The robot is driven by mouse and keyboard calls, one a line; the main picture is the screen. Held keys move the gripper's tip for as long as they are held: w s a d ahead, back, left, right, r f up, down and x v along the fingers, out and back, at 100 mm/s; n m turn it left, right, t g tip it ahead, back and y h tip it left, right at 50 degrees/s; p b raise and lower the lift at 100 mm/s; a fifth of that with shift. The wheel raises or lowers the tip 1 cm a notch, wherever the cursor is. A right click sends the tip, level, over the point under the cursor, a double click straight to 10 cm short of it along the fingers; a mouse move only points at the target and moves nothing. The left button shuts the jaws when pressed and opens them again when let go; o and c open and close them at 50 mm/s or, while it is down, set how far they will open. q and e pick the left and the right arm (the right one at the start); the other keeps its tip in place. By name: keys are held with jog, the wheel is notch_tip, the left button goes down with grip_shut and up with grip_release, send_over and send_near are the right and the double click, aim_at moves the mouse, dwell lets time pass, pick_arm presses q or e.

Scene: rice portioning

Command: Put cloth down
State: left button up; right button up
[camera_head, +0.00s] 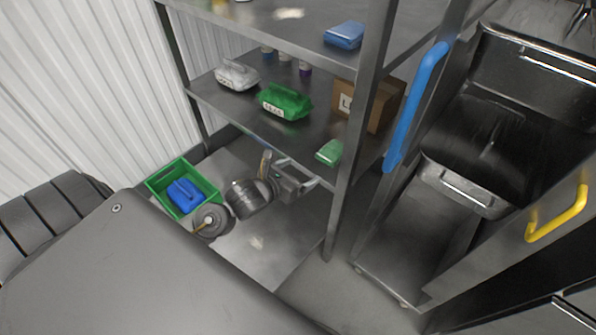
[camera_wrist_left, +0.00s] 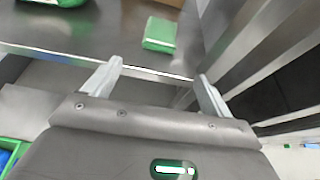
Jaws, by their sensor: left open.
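A small folded light-green cloth (camera_head: 329,152) lies on the middle shelf near its front edge, left of the front post. It also shows in the left wrist view (camera_wrist_left: 160,34), flat on the metal shelf just beyond my fingertips. My left gripper (camera_head: 293,170) is at the front edge of that shelf, to the left of the cloth in the head view. In the wrist view its two fingers (camera_wrist_left: 158,72) are spread, with nothing between them, and the cloth is apart from them. My right gripper is not in view.
The middle shelf (camera_head: 215,103) also holds a green bag (camera_head: 286,101), a white bag (camera_head: 237,74) and a cardboard box (camera_head: 384,105). A blue packet (camera_head: 344,35) lies on the shelf above. Below is a green crate (camera_head: 165,177) with a blue item. A shelf post (camera_head: 352,150) stands right of the cloth.

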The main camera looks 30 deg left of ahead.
pick_arm(q)
jog(key=s+d+f+n+g, duration=0.1)
jog(key=s+f+n+g, duration=0.2)
jog(key=n, duration=0.9)
jog(key=s+d+f+n+g+y, duration=0.1)
jog(key=s+f+n+g, duration=0.3)
jog(key=s+f+n, duration=0.6)
jog(key=s+d+f+n+g, duration=0.2)
jog(key=s+f+n, duration=0.4)
jog(key=s+n, duration=0.3)
jog(key=n+g, duration=0.1)
jog(key=n, duration=0.3)
jog(key=shift+d+f+n+y, duration=0.15)
jog(key=shift+f+n+y, duration=0.1)
jog(key=shift+n+y, duration=0.05)
jog(key=shift+s, duration=0.1)
